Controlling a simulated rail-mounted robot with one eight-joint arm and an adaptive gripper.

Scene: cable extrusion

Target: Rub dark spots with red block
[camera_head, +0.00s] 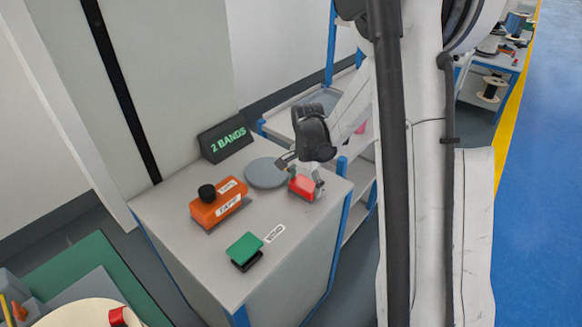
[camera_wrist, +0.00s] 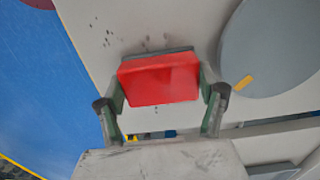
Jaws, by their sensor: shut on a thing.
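The red block (camera_wrist: 160,80) is between the two fingers of my gripper (camera_wrist: 162,100) in the wrist view, and the fingers are shut on it. A dark grey edge shows along its far side. In the head view the red block (camera_head: 302,186) is at the right part of the grey table top, under my gripper (camera_head: 304,174). Small dark spots (camera_wrist: 145,43) lie on the light surface just beyond the block in the wrist view. Whether the block touches the surface is hard to tell. The spots are not clear in the head view.
A round grey disc (camera_head: 267,173) lies left of the block. An orange tape box (camera_head: 217,208) with a black knob, a green block (camera_head: 244,248) on a black base, and a "2 BANDS" sign (camera_head: 224,139) stand on the table (camera_head: 190,258). Blue-framed shelves stand behind.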

